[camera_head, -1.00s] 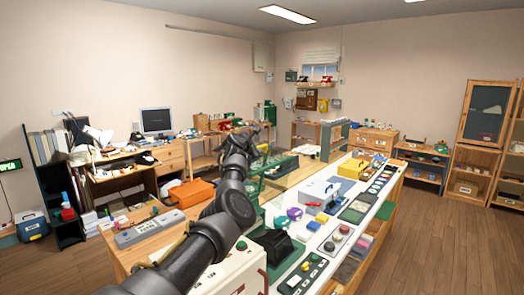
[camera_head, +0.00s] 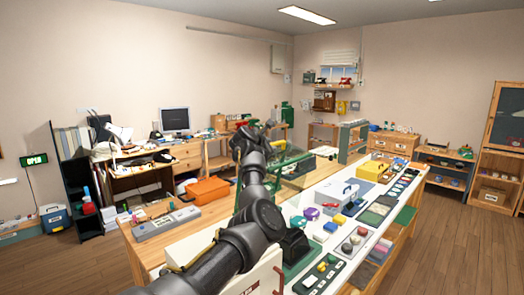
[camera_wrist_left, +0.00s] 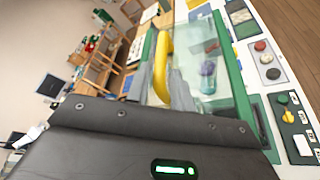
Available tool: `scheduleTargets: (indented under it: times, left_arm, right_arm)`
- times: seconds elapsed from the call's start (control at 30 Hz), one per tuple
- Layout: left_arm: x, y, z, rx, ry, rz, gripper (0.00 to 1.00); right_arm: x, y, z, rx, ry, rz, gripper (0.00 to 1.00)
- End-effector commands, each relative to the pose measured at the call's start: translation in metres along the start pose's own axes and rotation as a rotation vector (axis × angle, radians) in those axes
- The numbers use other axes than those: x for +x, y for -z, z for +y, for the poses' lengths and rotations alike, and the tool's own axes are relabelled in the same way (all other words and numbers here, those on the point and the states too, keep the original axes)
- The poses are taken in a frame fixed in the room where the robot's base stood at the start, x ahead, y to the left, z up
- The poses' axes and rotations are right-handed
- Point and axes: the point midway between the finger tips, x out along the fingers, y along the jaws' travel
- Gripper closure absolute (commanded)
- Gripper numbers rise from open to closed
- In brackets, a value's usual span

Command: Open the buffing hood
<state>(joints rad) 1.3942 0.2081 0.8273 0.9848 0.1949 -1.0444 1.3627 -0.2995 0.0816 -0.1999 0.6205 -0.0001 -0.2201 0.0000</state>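The buffing hood (camera_head: 297,171) is a clear cover with a green frame on the workbench, partly hidden behind my left arm in the head view. In the left wrist view its clear panel (camera_wrist_left: 197,50) fills the upper middle, and a purple item shows through it. A curved yellow handle (camera_wrist_left: 163,62) stands in front of the panel. My left gripper (camera_head: 247,140) is at the hood's left side. In the left wrist view grey finger parts (camera_wrist_left: 160,88) lie beside the yellow handle; whether they grip it is unclear. My right gripper is out of view.
The white-topped workbench (camera_head: 330,212) carries a yellow box (camera_head: 373,171), a grey-white box and several small blocks right of the hood. An orange case (camera_head: 208,191) and a grey device (camera_head: 166,222) lie on the wood to the left. Open floor lies at the right.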

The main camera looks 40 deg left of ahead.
Motion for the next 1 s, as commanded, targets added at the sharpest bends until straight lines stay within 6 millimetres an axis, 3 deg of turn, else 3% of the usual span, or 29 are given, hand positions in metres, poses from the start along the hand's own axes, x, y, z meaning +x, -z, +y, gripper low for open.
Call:
scheduleTargets:
  times: [0.1, 0.4, 1.0]
  left_arm:
    - [-0.019, 0.003, -0.002, 0.0, -0.005, -0.001, 0.77]
    - [-0.059, 0.003, -0.001, -0.001, -0.001, 0.001, 0.77]
    - [-0.066, 0.002, 0.0, -0.002, 0.001, 0.0, 0.77]
  right_arm:
    - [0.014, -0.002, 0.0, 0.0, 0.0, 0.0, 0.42]
    - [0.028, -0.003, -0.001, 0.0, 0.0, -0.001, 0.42]
    - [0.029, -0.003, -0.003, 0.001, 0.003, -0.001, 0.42]
